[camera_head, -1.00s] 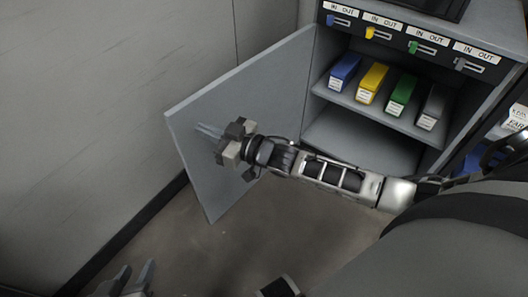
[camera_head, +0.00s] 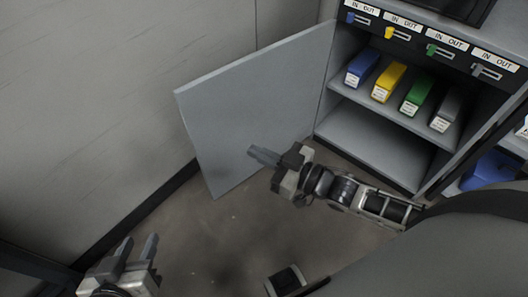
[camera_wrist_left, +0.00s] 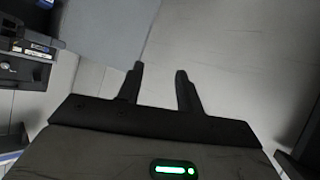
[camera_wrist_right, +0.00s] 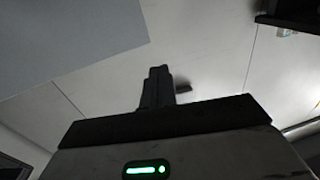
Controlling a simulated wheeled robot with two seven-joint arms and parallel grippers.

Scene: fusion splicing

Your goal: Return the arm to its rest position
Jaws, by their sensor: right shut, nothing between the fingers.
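My right gripper (camera_head: 266,157) is shut and empty in front of the open grey cabinet door (camera_head: 235,105), clear of the shelves. Its closed fingers also show in the right wrist view (camera_wrist_right: 157,84). My left gripper (camera_head: 138,247) is at the lower left of the head view, low over the floor. Its fingers stand apart with nothing between them, as the left wrist view also shows (camera_wrist_left: 160,85).
The cabinet holds a row of blue (camera_head: 362,67), yellow (camera_head: 388,82), green (camera_head: 417,95) and grey (camera_head: 446,109) boxes on its upper shelf. Coloured sliders sit under IN/OUT labels above. The lower shelf (camera_head: 375,150) is bare. A grey wall (camera_head: 90,110) stands at left.

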